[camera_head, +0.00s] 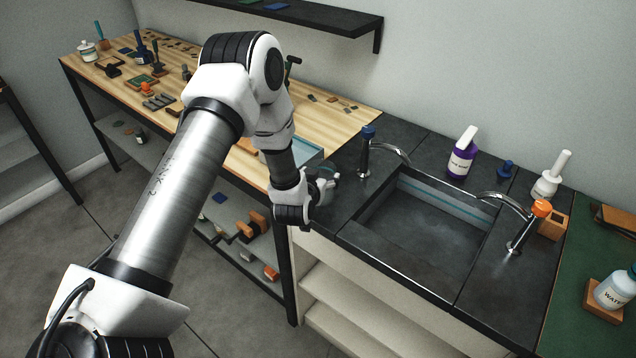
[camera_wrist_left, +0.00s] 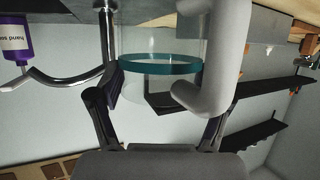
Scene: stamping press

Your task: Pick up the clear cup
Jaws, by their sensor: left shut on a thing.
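The clear cup (camera_wrist_left: 150,95) is a see-through cylinder with a teal band, seen upside down in the left wrist view between the fingers of my left gripper (camera_wrist_left: 160,110). My left gripper is shut on it. In the head view my left gripper (camera_head: 325,186) is at the left end of the dark sink counter, and the cup is mostly hidden by it. A thick grey curved shape covers the cup's right side in the left wrist view; I cannot tell if it is a handle. My right gripper is not in view.
The sink basin (camera_head: 425,228) is right of the gripper, with a blue-topped faucet (camera_head: 368,150) close by and an orange-topped faucet (camera_head: 525,222) farther right. A purple soap bottle (camera_head: 462,155) stands behind. A wooden bench (camera_head: 330,115) with small tools adjoins at left.

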